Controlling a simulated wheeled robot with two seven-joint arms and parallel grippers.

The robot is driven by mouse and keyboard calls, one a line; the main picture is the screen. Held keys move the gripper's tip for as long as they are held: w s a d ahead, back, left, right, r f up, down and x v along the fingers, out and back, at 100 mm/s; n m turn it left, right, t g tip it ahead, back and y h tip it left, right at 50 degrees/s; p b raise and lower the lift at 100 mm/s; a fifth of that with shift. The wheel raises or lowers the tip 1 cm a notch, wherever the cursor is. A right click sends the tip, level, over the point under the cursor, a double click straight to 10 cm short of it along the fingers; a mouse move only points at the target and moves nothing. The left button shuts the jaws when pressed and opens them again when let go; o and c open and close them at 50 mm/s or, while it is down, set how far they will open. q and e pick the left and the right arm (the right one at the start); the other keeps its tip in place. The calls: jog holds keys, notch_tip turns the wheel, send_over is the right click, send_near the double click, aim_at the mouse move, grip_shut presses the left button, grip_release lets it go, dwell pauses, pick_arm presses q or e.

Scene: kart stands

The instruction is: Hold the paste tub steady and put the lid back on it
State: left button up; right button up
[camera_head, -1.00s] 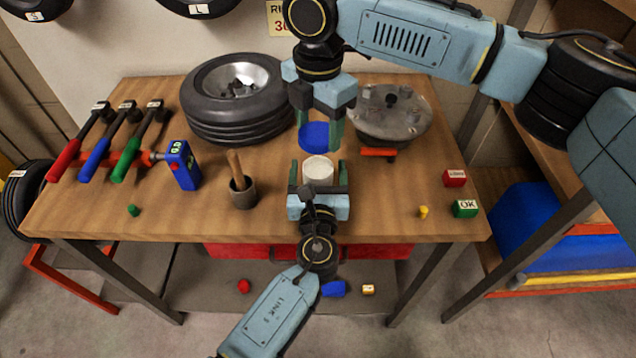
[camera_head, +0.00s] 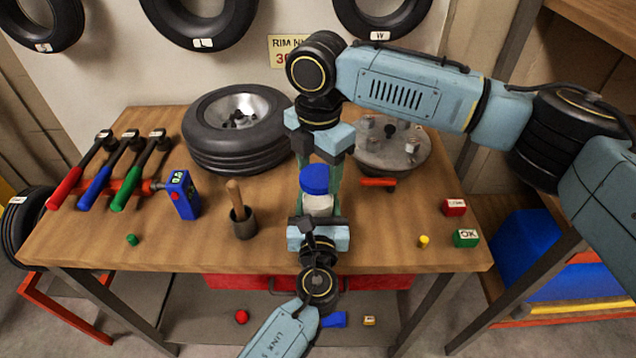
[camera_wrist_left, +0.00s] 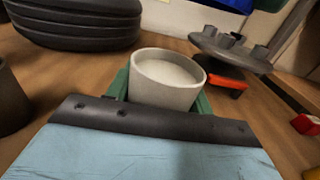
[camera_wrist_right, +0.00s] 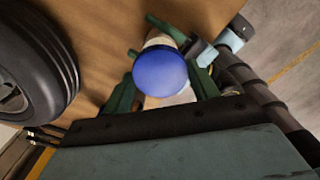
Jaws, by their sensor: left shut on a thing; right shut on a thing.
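The paste tub (camera_head: 317,206) is a small whitish cup, upright near the middle of the workbench. My left gripper (camera_head: 318,214) is shut on its sides from the front. In the left wrist view the tub (camera_wrist_left: 165,90) has an open top with pale paste inside, between green finger pads. The blue round lid (camera_head: 314,180) is held by my right gripper (camera_head: 316,172), just above the tub. In the right wrist view the lid (camera_wrist_right: 160,72) hides most of the tub. The lid's underside and the exact gap are hidden.
A tyre (camera_head: 238,130) lies behind left and a round metal plate with studs (camera_head: 393,152) behind right. Small blocks, including a green OK block (camera_head: 466,238), sit right.

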aim_at(318, 201)
jog(key=shift+f, duration=1.2)
jog(key=shift+f, duration=0.9)
jog(key=shift+f, duration=0.5)
